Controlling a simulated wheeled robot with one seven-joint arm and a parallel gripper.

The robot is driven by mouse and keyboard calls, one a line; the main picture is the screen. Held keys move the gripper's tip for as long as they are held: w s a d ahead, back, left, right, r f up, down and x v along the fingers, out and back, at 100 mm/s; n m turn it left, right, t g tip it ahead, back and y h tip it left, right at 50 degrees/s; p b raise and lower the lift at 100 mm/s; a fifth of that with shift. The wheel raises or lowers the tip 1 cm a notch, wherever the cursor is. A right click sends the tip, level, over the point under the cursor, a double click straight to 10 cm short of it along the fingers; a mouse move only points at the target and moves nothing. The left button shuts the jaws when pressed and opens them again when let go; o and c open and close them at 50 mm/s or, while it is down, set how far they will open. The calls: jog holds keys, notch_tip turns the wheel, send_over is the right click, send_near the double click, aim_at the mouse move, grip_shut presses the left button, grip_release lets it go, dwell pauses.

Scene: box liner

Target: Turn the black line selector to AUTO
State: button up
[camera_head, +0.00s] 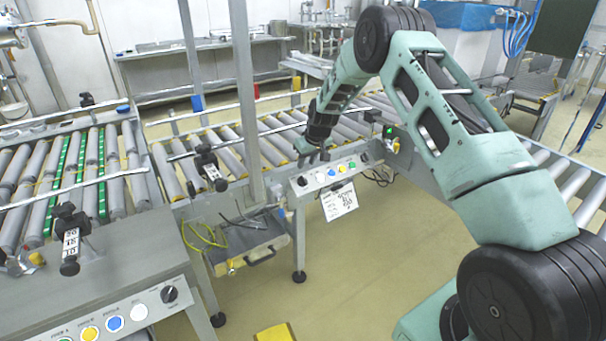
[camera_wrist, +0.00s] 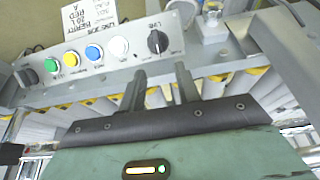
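The black line selector (camera_wrist: 157,41) is a round knob at the right end of a grey control panel (camera_wrist: 135,62) in the wrist view, with small lettering beside it. I cannot read which position it points to. In the head view the selector (camera_head: 302,181) is at the panel's left end. My gripper (camera_wrist: 161,80) is open, its two dark fingers apart with nothing between them. The fingers appear short of the knob, not touching it. In the head view my gripper (camera_head: 313,155) is just above and behind the panel.
White (camera_wrist: 119,46), blue (camera_wrist: 94,52), yellow (camera_wrist: 71,58) and green (camera_wrist: 52,65) buttons line the panel. A second black knob (camera_wrist: 27,77) is at its other end. A paper label (camera_head: 339,201) hangs below. Another panel (camera_head: 112,312) has its own black knob (camera_head: 169,294). A metal post (camera_head: 244,100) stands left.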

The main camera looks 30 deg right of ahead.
aim_at(304, 176)
jog(key=x, duration=0.6)
jog(key=shift+w+f, duration=0.15)
jog(key=shift+f, duration=0.2)
jog(key=shift+d, duration=0.1)
jog(key=shift+d, duration=0.15)
grip_shut()
